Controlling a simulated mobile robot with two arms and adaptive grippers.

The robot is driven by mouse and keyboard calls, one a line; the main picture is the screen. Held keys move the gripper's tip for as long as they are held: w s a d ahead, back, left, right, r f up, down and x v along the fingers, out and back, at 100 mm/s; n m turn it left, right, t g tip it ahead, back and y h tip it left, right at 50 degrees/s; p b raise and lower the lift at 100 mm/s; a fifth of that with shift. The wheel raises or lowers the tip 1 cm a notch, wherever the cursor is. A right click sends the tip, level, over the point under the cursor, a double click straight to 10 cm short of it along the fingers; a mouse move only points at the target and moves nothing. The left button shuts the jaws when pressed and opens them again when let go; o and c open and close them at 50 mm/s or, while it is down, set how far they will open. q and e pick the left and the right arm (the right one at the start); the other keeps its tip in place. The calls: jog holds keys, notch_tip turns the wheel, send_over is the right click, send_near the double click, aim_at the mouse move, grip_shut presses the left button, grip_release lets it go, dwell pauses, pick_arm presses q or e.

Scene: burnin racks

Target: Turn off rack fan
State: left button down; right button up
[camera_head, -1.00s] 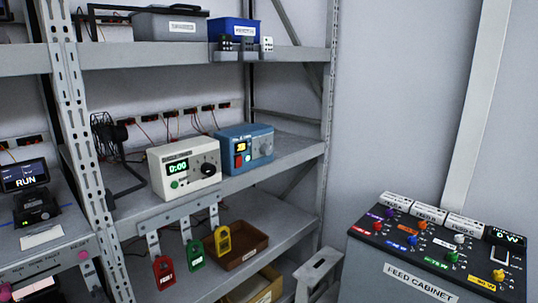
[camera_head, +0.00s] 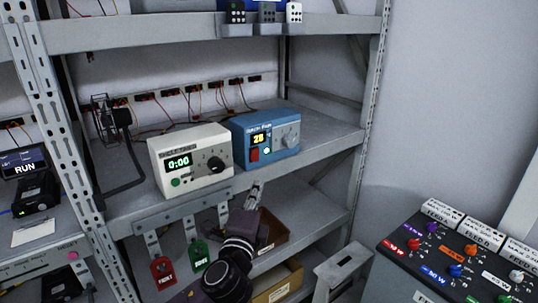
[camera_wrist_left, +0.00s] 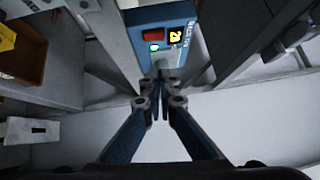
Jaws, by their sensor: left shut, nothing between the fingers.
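A blue control box (camera_head: 280,146), its label apparently reading rack fan, stands on the middle shelf. Its front has a red switch (camera_head: 254,154), a lit yellow display (camera_head: 258,138) and a grey knob (camera_head: 290,139). My left gripper (camera_head: 257,188) is below the box front, in front of the shelf edge. In the left wrist view its fingers (camera_wrist_left: 160,88) are together and empty, apart from the switch. My right gripper is not in view.
A white timer box (camera_head: 205,174) reading 0:00 stands left of the blue box. A caged fan (camera_head: 103,117) is farther left. Red (camera_head: 163,272) and green (camera_head: 199,255) tags hang below the shelf. A feed cabinet (camera_head: 405,280) stands at lower right.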

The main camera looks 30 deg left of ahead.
pick_arm(q)
jog(key=p, duration=0.3)
send_near(257, 152)
jog(key=w+d, duration=0.1)
jog(key=w, duration=0.4)
jog(key=a, duration=0.1)
jog(key=a+p, duration=0.1)
jog(key=a, duration=0.1)
jog(key=shift+w+a+r+p, duration=0.1)
jog(key=shift+w+r+p, duration=0.2)
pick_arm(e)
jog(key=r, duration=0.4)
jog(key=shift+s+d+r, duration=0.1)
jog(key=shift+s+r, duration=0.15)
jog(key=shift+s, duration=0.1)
pick_arm(q)
jog(key=shift+w+a+r, duration=0.1)
jog(key=shift+a+r, duration=0.05)
jog(key=shift+a, duration=0.05)
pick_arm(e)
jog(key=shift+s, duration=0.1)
